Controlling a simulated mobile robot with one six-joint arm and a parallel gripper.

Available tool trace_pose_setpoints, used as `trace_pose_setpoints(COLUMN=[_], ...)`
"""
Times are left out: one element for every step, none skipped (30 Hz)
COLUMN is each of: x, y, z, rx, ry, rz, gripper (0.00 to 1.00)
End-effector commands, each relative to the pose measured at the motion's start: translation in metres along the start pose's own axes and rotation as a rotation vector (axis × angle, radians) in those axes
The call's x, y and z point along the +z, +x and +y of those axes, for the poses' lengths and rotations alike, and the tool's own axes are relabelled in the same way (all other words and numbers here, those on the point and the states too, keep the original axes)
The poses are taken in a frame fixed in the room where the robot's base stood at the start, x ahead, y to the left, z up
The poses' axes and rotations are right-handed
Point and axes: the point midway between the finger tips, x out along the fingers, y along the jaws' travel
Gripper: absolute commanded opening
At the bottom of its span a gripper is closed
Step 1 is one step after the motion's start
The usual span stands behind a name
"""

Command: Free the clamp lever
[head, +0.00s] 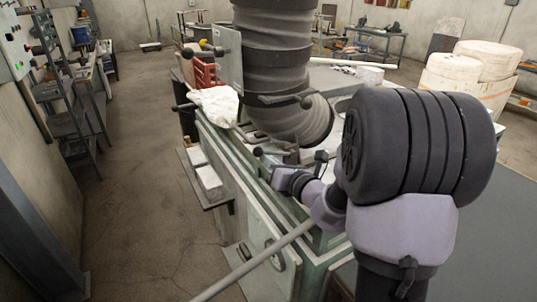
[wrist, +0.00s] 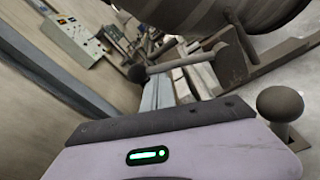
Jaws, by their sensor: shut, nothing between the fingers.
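A lever with a dark ball knob (head: 258,152) stands at the ladle's foot, close to my gripper; I cannot tell for sure that it is the clamp lever. My gripper (head: 273,167) is low over the green frame, in front of the ladle, shut and empty. In the wrist view, a ball-ended rod (wrist: 178,66) lies beyond my lilac wrist housing, and another ball knob (wrist: 280,104) stands at its right. My fingertips are hidden in that view, and contact with a lever cannot be told.
The big dark ladle (head: 283,70) rises behind the gripper. A white cloth (head: 216,104) lies on the frame at its left. A pale bar (head: 252,262) slants across the front. Pale blocks (head: 208,182) sit on a side shelf. The floor at left is clear.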

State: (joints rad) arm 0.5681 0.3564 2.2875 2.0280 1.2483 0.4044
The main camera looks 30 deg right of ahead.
Motion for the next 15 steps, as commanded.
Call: trace_pose_setpoints(x=[0.011, 0.013, 0.016, 0.018, 0.019, 0.022, 0.024, 0.025, 0.027, 0.028, 0.030, 0.031, 0.032, 0.033, 0.034], y=[-0.002, -0.002, -0.002, -0.003, -0.003, -0.003, -0.003, -0.004, -0.004, -0.004, -0.004, -0.004, -0.004, -0.005, -0.005], z=[0.003, 0.003, 0.004, 0.004, 0.004, 0.004, 0.003, 0.003, 0.003, 0.003, 0.002, 0.002, 0.002, 0.002, 0.001], rx=[0.004, 0.008, 0.013, 0.016, 0.020, 0.024, 0.027, 0.030, 0.033, 0.036, 0.039, 0.042, 0.042, 0.042, 0.041], ry=[0.040, 0.066, 0.098, 0.123, 0.147, 0.175, 0.197, 0.217, 0.243, 0.262, 0.279, 0.299, 0.298, 0.297, 0.296], rz=[0.000, 0.001, 0.001, 0.000, 0.000, 0.001, -0.001, -0.001, 0.000, 0.000, -0.001, -0.001, -0.001, -0.001, 0.000], gripper=[0.00, 0.00, 0.00, 0.00, 0.00, 0.00, 0.00, 0.00, 0.00, 0.00, 0.00, 0.00, 0.00, 0.00, 0.00])
